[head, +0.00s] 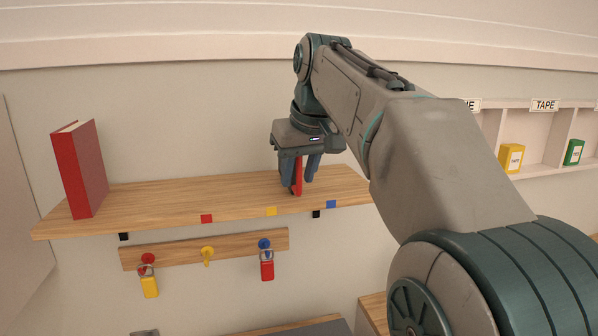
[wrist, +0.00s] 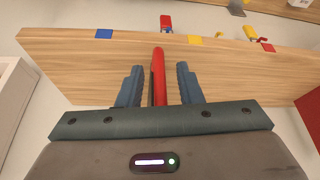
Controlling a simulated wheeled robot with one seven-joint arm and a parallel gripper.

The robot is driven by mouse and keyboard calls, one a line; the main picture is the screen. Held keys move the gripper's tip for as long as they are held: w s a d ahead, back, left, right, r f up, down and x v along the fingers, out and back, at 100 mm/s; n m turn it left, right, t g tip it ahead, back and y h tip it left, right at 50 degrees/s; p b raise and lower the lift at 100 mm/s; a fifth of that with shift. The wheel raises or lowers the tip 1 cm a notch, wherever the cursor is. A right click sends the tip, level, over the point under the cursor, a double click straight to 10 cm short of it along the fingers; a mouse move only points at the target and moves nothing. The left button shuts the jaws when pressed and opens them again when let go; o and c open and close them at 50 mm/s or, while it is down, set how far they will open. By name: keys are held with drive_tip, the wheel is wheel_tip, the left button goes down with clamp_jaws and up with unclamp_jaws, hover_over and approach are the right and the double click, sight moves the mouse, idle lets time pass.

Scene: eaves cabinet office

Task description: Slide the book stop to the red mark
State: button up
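The book stop (head: 298,177) is a thin red upright plate on the wooden shelf (head: 150,200). It also shows in the wrist view (wrist: 158,72). It stands between the yellow mark (head: 271,211) and the blue mark (head: 331,204), on the shelf's right half. The red mark (head: 206,218) is on the shelf's front edge, further left in the head view. My gripper (head: 299,182) points down over the book stop. Its fingers are open on either side of the plate, with a gap on both sides in the wrist view (wrist: 160,68).
A red book (head: 80,168) stands at the shelf's left end. The shelf between it and the book stop is clear. Below hangs a hook rail (head: 205,249) with yellow and red padlocks. Cubbies with a yellow box (head: 511,158) and a green box (head: 573,152) are at right.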

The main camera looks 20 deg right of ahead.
clamp_jaws()
drive_tip(key=a+p, duration=0.3)
drive_tip(key=a, duration=1.4)
drive_tip(key=shift+a, duration=0.25)
